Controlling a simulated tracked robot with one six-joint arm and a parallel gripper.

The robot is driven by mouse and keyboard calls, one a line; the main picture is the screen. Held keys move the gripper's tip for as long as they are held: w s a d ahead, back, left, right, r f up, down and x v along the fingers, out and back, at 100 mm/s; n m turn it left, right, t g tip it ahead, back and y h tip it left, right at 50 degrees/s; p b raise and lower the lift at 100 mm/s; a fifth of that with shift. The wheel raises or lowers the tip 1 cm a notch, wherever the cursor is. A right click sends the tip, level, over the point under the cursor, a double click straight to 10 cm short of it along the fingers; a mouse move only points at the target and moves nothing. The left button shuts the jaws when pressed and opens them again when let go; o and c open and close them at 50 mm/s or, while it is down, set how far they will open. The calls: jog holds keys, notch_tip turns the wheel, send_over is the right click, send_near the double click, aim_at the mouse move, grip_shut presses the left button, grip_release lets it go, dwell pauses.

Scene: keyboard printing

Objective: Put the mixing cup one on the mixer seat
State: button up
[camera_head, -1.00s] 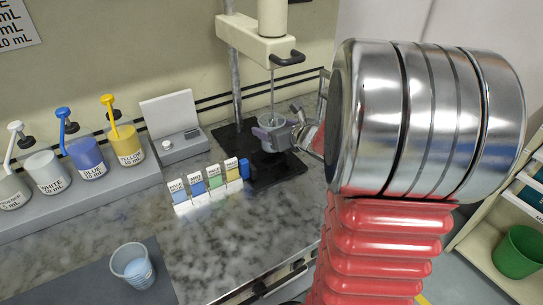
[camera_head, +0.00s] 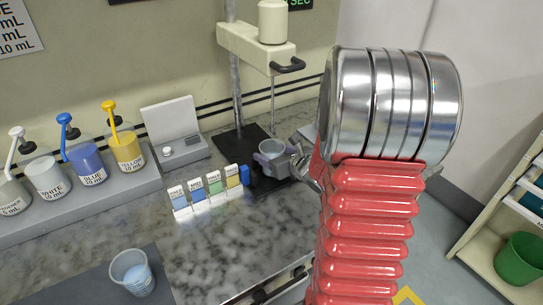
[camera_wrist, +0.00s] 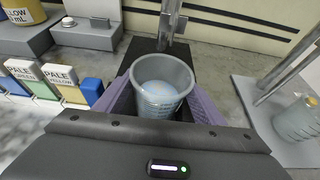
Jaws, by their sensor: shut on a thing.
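My gripper (camera_head: 274,157) is shut on a clear grey cup (camera_head: 273,149), its purple jaw pads on either side of it. The wrist view shows the cup (camera_wrist: 161,85) upright between the pads (camera_wrist: 118,100), with pale blue contents. The cup is over the black mixer base (camera_head: 278,197), in front of the metal post. I cannot tell whether its bottom touches the base. The mixer's cream head (camera_head: 258,50) is above, with a thin rod (camera_head: 272,100) hanging down near the cup. Its end is not clear.
Several colour cards (camera_head: 207,190) and a blue block (camera_head: 244,175) stand just left of the base. Pump bottles (camera_head: 85,160) line the back left. Another cup (camera_head: 133,271) with pale blue contents sits on a dark mat; one more cup (camera_wrist: 297,117) is at right.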

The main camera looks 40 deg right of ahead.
jog(key=shift+f, duration=0.35)
jog(key=o, duration=1.2)
jog(key=shift+f, duration=0.1)
jog(key=shift+s+r, duration=0.3)
jog(key=shift+s, duration=0.2)
jog(key=v, duration=1.1)
